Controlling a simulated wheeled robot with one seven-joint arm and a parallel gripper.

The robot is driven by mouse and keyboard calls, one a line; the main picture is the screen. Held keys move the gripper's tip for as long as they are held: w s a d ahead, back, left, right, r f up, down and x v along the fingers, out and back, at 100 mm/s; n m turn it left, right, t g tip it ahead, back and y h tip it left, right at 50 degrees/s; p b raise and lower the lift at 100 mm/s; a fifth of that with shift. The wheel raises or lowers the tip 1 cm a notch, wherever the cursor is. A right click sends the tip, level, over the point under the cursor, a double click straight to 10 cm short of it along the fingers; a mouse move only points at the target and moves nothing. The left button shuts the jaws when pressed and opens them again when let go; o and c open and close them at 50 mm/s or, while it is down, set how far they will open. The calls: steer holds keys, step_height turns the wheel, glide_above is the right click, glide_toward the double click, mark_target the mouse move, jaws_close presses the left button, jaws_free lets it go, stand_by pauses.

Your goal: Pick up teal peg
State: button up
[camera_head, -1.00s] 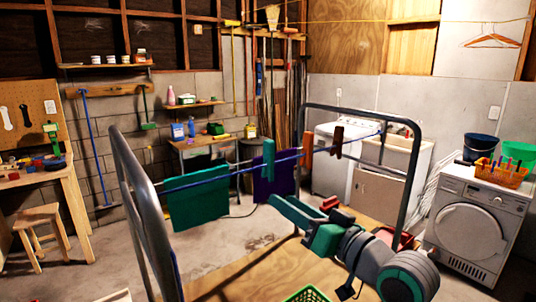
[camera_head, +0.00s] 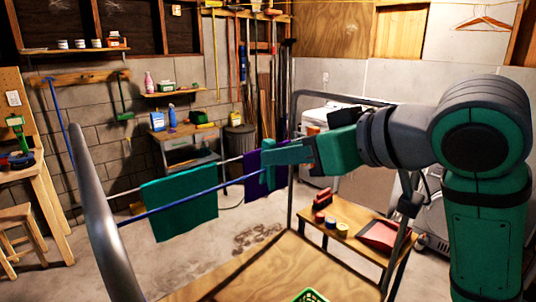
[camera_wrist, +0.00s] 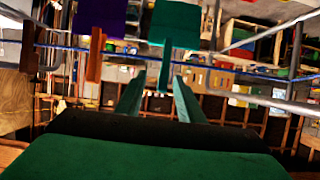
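The teal peg (camera_head: 266,177) hangs upright on the blue line (camera_head: 190,198) in the head view, with its upper part hidden by my gripper. In the wrist view the teal peg (camera_wrist: 167,62) stands ahead, its near end between the tips of my two fingers. My gripper (camera_head: 268,155) comes in from the right at the peg's height. In the wrist view my gripper (camera_wrist: 156,92) is open, with a gap on both sides of the peg. I cannot tell whether a finger touches it.
Two reddish-brown pegs, a nearer one (camera_wrist: 95,58) and a farther one (camera_wrist: 29,48), sit on the same line to the left in the wrist view. A teal cloth (camera_head: 180,213) and a purple cloth (camera_head: 268,180) hang close by. The rack's grey frame (camera_head: 90,190) stands at the left.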

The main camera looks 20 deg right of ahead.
steer(key=x, duration=0.8)
steer(key=shift+a, duration=0.4)
steer(key=shift+f, duration=0.1)
jaws_close()
